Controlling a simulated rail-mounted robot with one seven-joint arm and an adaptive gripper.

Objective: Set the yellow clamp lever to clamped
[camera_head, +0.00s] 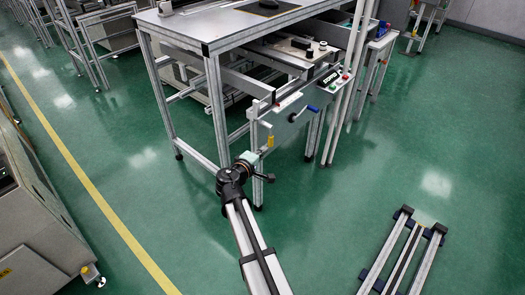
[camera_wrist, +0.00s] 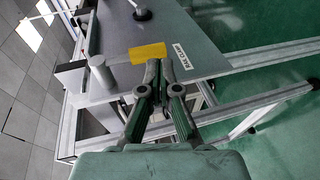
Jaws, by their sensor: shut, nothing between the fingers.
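The yellow clamp lever (camera_wrist: 148,53) shows in the wrist view as a yellow grip reaching right from a grey cylindrical post. In the head view it appears as a small yellow piece (camera_head: 270,140) hanging at the front of the workbench's near corner. My gripper (camera_wrist: 164,72) is shut and empty, with its fingertips just below the right end of the yellow grip; whether they touch it I cannot tell. In the head view my gripper (camera_head: 262,150) is close beside the lever, at the end of my arm.
Upright posts stand right of these.

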